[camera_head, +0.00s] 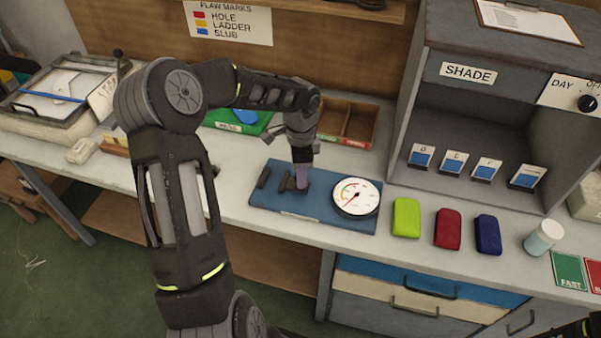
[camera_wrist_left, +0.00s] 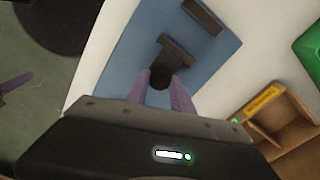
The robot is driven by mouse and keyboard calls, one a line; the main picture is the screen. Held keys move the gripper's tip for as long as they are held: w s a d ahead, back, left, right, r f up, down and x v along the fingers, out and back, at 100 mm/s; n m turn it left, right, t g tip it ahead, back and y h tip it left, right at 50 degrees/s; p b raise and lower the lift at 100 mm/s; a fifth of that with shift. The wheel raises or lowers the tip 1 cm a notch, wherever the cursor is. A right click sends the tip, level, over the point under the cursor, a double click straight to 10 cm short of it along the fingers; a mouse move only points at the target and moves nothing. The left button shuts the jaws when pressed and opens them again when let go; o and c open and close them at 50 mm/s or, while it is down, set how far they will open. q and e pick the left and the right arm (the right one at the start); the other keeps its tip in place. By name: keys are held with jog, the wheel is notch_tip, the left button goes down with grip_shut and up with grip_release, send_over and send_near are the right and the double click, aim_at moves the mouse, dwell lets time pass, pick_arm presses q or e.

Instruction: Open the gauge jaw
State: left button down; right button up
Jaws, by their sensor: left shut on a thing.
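The gauge is a blue base plate (camera_head: 290,226) on the grey bench with a round white dial (camera_head: 356,197) at its right. Its needle points to the lower left. Two dark upright jaws stand at the plate's left: the outer jaw (camera_head: 264,177) and the inner jaw (camera_head: 284,183), with a gap between them. My left gripper (camera_head: 302,187) is beside the inner jaw. In the left wrist view its purple fingers (camera_wrist_left: 160,88) are shut on a dark round knob (camera_wrist_left: 159,79) joined to the inner jaw (camera_wrist_left: 177,50). The outer jaw (camera_wrist_left: 203,15) is apart.
A wooden divided tray (camera_head: 350,122) and a green tray (camera_head: 240,124) are behind the gauge.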

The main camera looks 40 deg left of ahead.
pick_arm(q)
jog(key=d, duration=0.2)
jog(key=w+d+b, duration=0.2)
jog(key=d, duration=0.1)
jog(key=shift+d, duration=0.35)
jog(key=c, duration=1.1)
grip_release()
jog(key=shift+a+r, duration=0.1)
notch_tip(320, 180, up, 8)
jog(key=shift+f+b, duration=0.15)
jog(key=shift+b, duration=0.25)
